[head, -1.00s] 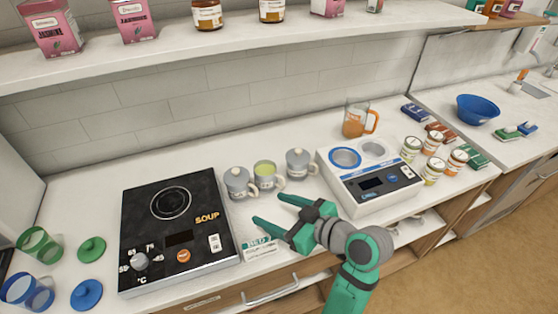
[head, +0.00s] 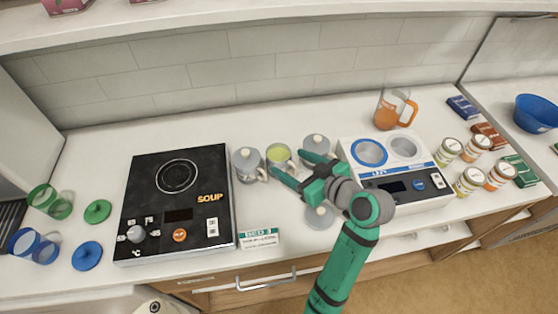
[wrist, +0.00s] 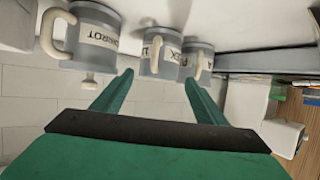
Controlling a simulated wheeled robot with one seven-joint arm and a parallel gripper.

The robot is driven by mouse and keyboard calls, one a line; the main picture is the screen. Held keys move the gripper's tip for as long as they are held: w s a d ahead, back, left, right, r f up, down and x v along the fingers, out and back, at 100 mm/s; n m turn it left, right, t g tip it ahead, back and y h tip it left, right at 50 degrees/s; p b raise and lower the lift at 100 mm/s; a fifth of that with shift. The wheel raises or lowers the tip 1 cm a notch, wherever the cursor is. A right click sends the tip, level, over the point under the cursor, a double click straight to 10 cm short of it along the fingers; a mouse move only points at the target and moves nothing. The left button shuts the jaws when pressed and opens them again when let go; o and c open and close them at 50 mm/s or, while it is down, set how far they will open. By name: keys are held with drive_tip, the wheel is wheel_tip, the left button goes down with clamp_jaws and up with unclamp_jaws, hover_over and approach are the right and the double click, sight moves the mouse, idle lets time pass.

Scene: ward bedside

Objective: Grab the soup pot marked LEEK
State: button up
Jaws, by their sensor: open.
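Three grey mugs-like soup pots stand in a row on the counter: a left lidded pot (head: 246,165), a middle open pot (head: 279,157) with green contents, and a right lidded pot (head: 317,145). The wrist view is upside down. There, the pot at left (wrist: 92,30) reads CARROT. The middle pot (wrist: 160,52) has its handle across its label, which I cannot read surely; the label of the pot at right (wrist: 200,62) is partly hidden. My gripper (head: 290,164) is open and empty, its fingertips close in front of the middle pot; its fingers also show in the wrist view (wrist: 159,77).
A loose grey lid (head: 320,216) lies on the counter below my gripper. A black SOUP hob (head: 150,215) is at left, a white two-well warmer (head: 352,146) at right. A small sign (head: 259,238) stands near the front edge. A shelf (head: 200,18) overhangs the back.

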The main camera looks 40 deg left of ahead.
sight(287, 160)
drive_tip(key=x, duration=0.5)
drive_tip(key=shift+d+f, duration=0.2)
drive_tip(key=shift+f, duration=0.05)
drive_tip(key=shift+c, duration=0.5)
drive_tip(key=c, duration=0.9)
drive_tip(key=shift+w, duration=0.1)
drive_tip(key=shift+c, duration=0.2)
drive_tip(key=shift+r, duration=0.15)
